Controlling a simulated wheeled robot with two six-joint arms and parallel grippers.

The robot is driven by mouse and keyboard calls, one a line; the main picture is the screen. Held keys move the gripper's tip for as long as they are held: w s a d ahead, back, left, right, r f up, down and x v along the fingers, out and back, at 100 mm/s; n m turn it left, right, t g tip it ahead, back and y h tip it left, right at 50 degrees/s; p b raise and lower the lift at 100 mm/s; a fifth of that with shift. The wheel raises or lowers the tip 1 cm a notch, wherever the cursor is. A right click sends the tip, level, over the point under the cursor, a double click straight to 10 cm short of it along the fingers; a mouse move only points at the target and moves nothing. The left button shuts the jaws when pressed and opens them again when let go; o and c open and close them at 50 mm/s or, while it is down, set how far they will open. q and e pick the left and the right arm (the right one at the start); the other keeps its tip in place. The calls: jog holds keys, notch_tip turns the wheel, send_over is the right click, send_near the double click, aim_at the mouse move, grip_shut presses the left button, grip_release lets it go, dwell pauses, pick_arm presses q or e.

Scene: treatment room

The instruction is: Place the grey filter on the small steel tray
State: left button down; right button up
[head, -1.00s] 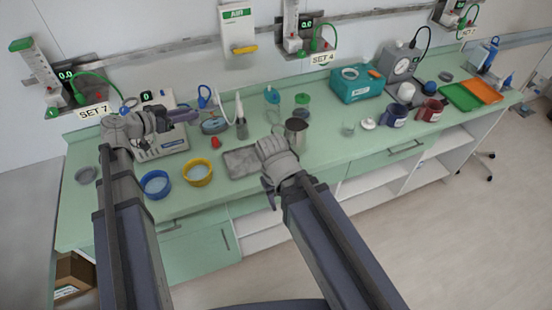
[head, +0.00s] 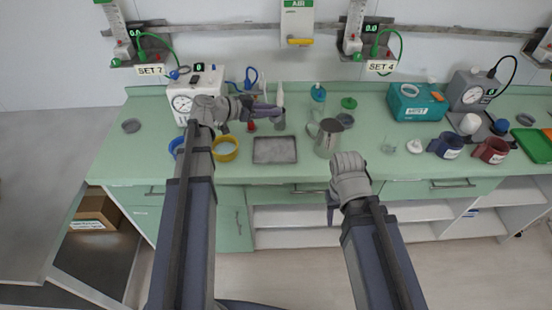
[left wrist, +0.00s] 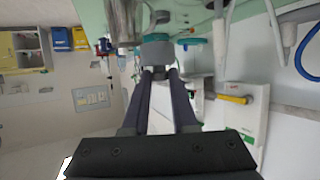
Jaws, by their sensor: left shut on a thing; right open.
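The small steel tray (head: 275,150) lies flat and empty near the counter's front edge in the head view. My left gripper (head: 280,111) is behind it, above the counter. In the left wrist view my left gripper (left wrist: 158,72) is shut on the grey filter (left wrist: 155,50), a short round grey piece with teal at its far side. I cannot make out the filter clearly in the head view. My right gripper (head: 333,203) is open and empty, in front of the counter edge, to the right of the tray.
A steel beaker (head: 328,139) stands right of the tray; a yellow ring (head: 225,149) and a blue ring (head: 176,146) lie to its left. A white nozzle bottle (head: 280,94) and a red piece (head: 251,126) stand behind it. A teal box (head: 416,103) is farther right.

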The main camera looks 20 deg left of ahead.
pick_arm(q)
jog(key=b, duration=1)
send_over(271, 153)
notch_tip(271, 153, down, 12)
jog(key=shift+w+r, duration=0.1)
jog(key=shift+r, duration=0.15)
jog(key=shift+f, duration=0.1)
notch_tip(271, 153, down, 4)
jog(key=b, duration=0.3)
jog(key=shift+r, duration=0.25)
jog(key=shift+f+b, duration=0.2)
jog(key=shift+b, duration=0.2)
jog(key=c, duration=0.7)
grip_release()
jog(key=shift+r, duration=0.2)
